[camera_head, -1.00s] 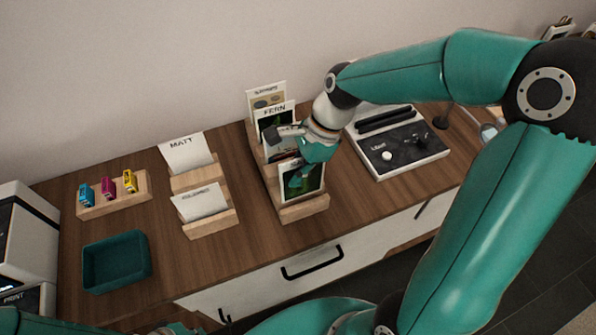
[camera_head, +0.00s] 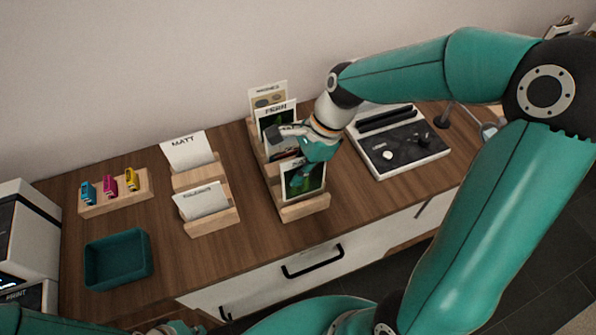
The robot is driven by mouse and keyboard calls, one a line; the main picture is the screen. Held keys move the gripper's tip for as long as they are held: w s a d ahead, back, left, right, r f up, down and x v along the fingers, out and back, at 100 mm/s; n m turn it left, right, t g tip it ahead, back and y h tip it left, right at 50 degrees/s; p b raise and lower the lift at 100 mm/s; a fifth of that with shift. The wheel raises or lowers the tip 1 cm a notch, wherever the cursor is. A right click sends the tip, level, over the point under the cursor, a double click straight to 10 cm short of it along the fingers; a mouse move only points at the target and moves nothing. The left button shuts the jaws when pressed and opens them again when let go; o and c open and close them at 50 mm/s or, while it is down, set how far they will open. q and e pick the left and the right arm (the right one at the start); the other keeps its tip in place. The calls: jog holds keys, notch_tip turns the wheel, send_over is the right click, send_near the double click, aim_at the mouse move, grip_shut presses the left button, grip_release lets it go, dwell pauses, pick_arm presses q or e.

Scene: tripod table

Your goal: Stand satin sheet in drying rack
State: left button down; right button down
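The wooden drying rack (camera_head: 305,209) stands in the middle of the cabinet top, with prints upright in its slots. A print with a dark green leaf picture (camera_head: 303,180) stands in the front slot, leaning back a little. I cannot tell whether it is the satin sheet. My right gripper (camera_head: 299,143) hangs just above and behind this print, fingers apart and seemingly empty. It partly hides the middle of the rack and the FERN print (camera_head: 275,113). My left gripper (camera_head: 172,328) is barely in view at the bottom edge.
Left of the rack are a wooden holder with a MATT sheet (camera_head: 187,151) and another labelled sheet (camera_head: 201,201). A teal tray (camera_head: 117,259), an ink cartridge block (camera_head: 115,195) and a printer stand further left. A black-and-white device (camera_head: 398,147) sits right of the rack.

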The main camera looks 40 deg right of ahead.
jog(key=shift+f, duration=0.2)
jog(key=shift+f+b, duration=1.8)
jog(key=shift+f, duration=0.5)
jog(key=c, duration=1.2)
grip_release()
jog(key=shift+c, duration=0.2)
notch_tip(320, 180, up, 9)
jog(key=p, duration=0.8)
